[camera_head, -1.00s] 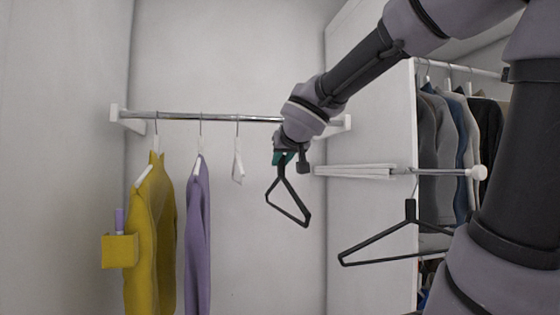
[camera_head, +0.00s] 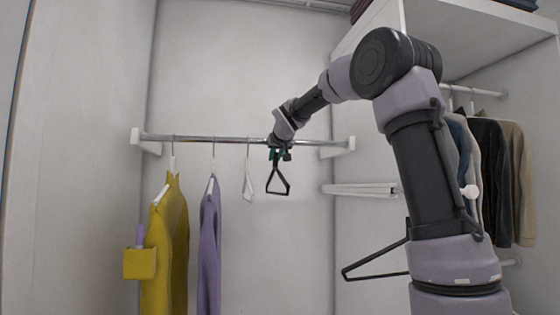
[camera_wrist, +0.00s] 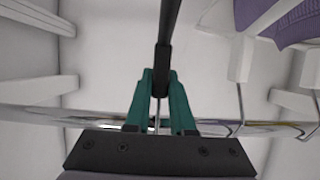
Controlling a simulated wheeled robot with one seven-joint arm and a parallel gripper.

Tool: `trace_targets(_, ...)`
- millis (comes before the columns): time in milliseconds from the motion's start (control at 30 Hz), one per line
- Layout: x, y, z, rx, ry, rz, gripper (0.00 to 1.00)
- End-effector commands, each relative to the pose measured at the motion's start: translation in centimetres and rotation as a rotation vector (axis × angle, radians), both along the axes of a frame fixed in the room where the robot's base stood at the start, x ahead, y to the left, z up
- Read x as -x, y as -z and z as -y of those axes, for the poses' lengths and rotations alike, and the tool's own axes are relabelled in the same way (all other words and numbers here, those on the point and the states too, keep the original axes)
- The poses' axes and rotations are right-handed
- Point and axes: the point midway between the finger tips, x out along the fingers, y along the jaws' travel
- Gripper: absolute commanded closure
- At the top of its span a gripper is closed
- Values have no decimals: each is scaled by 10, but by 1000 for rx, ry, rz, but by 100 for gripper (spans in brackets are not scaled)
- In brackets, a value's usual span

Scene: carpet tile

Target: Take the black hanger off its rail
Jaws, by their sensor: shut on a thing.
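My gripper (camera_head: 276,153) is at the right part of the chrome rail (camera_head: 225,140). Its teal fingers (camera_wrist: 160,95) are shut on the neck of a black hanger (camera_head: 278,183), which hangs down below them. The black hanger also shows in the wrist view (camera_wrist: 166,35), rising from between the fingers. A thin metal hook shows between the fingers, close to the rail. I cannot tell whether it still rests on the rail. A second black hanger (camera_head: 372,268) is at the lower right, its upper part hidden behind my arm.
A white hanger (camera_head: 248,184), a purple garment (camera_head: 209,245) and a yellow garment (camera_head: 165,250) hang left of my gripper. A white pull-out rail (camera_head: 360,190) juts from the right side panel. Dark and tan clothes (camera_head: 520,185) hang at the far right.

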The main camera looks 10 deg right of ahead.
Motion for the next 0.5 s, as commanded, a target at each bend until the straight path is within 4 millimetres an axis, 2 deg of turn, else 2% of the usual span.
trace_targets(100, -14, 0, 0, 5, -2, 0, 100)
trace_targets(233, -19, -2, -1, 6, -3, 2, 100)
trace_targets(367, -13, -2, 0, 7, -3, 1, 100)
trace_targets(500, 1, -2, 0, 6, -3, 1, 100)
